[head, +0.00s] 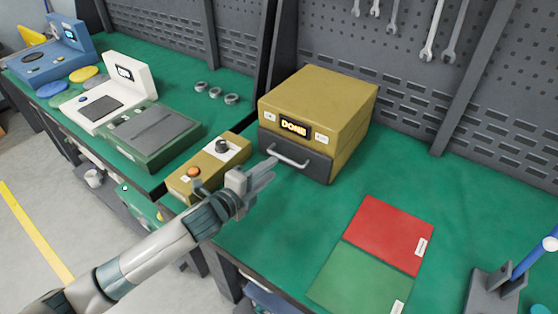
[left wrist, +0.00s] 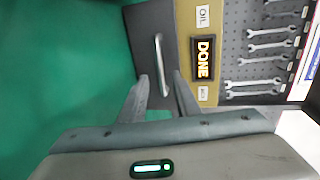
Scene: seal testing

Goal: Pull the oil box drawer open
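The oil box (head: 318,100) is a yellow box on the green bench with a lit "DONE" display. Its dark grey drawer (head: 314,165) is shut, flush under the yellow front, with a silver bar handle (head: 289,159). My left gripper (head: 268,175) is in front of the drawer, close to the handle. In the left wrist view the gripper (left wrist: 160,76) has its two fingers apart, and the near end of the handle (left wrist: 159,55) shows between the fingertips. I cannot tell whether they touch it. My right gripper is not in view.
A yellow control box (head: 208,166) with an orange button and a black knob stands left of the oil box. Red (head: 390,234) and green (head: 362,278) mats lie to the right. Wrenches (head: 437,35) hang on the pegboard behind.

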